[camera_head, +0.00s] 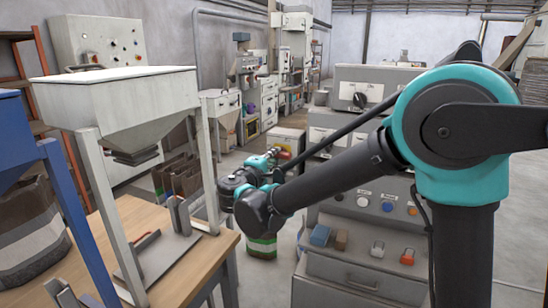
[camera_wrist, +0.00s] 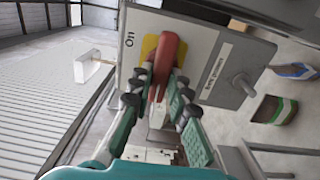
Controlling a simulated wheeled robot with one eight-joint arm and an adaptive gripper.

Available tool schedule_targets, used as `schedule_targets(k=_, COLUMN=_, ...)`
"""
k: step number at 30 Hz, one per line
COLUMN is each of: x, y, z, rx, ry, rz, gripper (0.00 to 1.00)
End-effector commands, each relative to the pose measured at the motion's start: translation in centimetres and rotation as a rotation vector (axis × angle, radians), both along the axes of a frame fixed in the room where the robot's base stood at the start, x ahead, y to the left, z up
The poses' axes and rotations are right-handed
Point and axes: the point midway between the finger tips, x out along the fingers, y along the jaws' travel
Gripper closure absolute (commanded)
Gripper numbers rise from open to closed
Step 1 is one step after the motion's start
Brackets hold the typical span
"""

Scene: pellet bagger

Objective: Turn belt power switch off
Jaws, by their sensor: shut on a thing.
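The belt power switch has a red handle (camera_wrist: 167,55) on a yellow plate (camera_wrist: 149,47), set in a pale grey panel (camera_wrist: 200,38). My gripper (camera_wrist: 162,78) is shut on the red handle, one finger on each side. Which setting the handle stands at is hard to tell. In the head view my gripper (camera_head: 271,156) reaches the small red and yellow switch (camera_head: 285,153) on its box, partly hiding it.
A wooden table (camera_head: 140,225) with a hopper (camera_head: 115,95) stands at the left. A grey control console (camera_head: 365,215) with several buttons and rocker switches is beneath and beside my arm. Open floor lies at the right.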

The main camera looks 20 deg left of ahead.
Motion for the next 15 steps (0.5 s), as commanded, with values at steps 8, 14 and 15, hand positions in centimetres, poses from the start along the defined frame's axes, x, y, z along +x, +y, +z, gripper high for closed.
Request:
schedule_targets(k=8, x=0.14, y=-0.02, z=0.07, rx=-0.010, ry=-0.001, rz=-0.001, gripper=1.00)
schedule_targets(k=14, x=0.14, y=-0.02, z=0.07, rx=-0.009, ry=-0.001, rz=-0.001, gripper=0.79)
schedule_targets(k=15, x=0.14, y=-0.02, z=0.07, rx=-0.009, ry=-0.001, rz=-0.001, gripper=0.74)
